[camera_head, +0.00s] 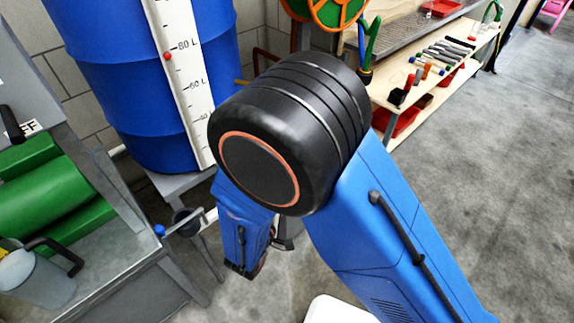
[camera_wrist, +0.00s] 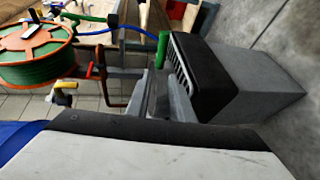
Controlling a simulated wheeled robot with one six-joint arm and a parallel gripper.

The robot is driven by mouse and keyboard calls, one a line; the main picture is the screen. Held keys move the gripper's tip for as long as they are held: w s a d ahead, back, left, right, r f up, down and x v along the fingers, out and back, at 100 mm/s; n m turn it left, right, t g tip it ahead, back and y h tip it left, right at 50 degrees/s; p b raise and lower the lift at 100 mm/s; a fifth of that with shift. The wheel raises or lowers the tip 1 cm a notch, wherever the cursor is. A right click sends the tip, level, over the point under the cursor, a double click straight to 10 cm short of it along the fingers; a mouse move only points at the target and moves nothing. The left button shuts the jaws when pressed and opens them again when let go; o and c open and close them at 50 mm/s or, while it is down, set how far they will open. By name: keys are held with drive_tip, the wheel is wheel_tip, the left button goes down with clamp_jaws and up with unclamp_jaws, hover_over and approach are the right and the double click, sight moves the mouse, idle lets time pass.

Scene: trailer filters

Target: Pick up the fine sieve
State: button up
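I cannot make out the fine sieve in either view. My blue arm with its black round joint fills the middle of the head view and hides part of the scene. My gripper (camera_wrist: 164,88) shows in the wrist view as grey metal parts beyond a pale housing with a black edge. I cannot tell how far apart its fingers are, and no sieve shows between them.
A blue barrel (camera_head: 110,95) with a litre scale stands at the left. Green rollers (camera_head: 45,205) and a jug (camera_head: 35,278) are at the lower left. A tool bench (camera_head: 480,45) and a green-orange reel (camera_wrist: 38,55) are at the back. The floor (camera_head: 475,180) is clear at the right.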

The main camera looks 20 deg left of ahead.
drive_tip(key=x, duration=1.3)
drive_tip(key=shift+w, duration=0.15)
drive_tip(key=shift+c, duration=0.7)
clamp_jaws()
